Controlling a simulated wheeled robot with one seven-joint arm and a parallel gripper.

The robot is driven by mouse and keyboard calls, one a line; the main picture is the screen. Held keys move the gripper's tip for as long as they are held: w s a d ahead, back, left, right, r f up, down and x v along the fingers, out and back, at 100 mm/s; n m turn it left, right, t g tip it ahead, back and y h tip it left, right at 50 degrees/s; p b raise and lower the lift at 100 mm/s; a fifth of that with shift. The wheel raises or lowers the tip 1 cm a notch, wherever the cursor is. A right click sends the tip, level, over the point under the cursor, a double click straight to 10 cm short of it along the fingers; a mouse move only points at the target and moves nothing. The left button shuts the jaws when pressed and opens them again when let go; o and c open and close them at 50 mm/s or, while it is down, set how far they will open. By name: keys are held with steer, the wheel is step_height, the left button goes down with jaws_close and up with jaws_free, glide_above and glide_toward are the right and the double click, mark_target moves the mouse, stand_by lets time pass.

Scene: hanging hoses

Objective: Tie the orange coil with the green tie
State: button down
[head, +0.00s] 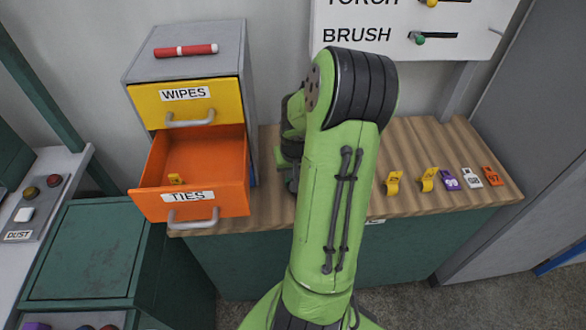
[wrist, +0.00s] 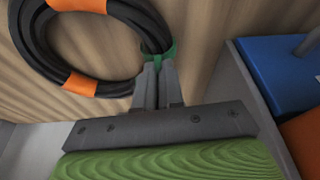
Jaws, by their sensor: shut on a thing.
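The orange coil (wrist: 115,88) is a black hose ring with orange bands, lying against a wood-grain surface in the wrist view. The green tie (wrist: 165,53) sits at the coil's right side, against the hose. I cannot tell if it goes fully around the hose or is fastened. My gripper (wrist: 158,68) is shut on the green tie, with its fingertips right at the hose. The fingertips cover part of the tie. In the head view my green arm hides the gripper, coil and green tie.
The orange TIES drawer (head: 189,197) stands open with a small yellow tie (head: 176,179) inside. The yellow WIPES drawer (head: 186,101) above is shut. Several small tagged items, including a purple tag (head: 447,179), line the bench's right side.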

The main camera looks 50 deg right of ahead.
steer(key=shift+f, duration=0.15)
steer(key=c, duration=1.2)
jaws_free()
steer(key=shift+o, duration=0.2)
steer(key=p+v, duration=0.3)
steer(key=v, duration=1.2)
steer(key=shift+r, duration=0.4)
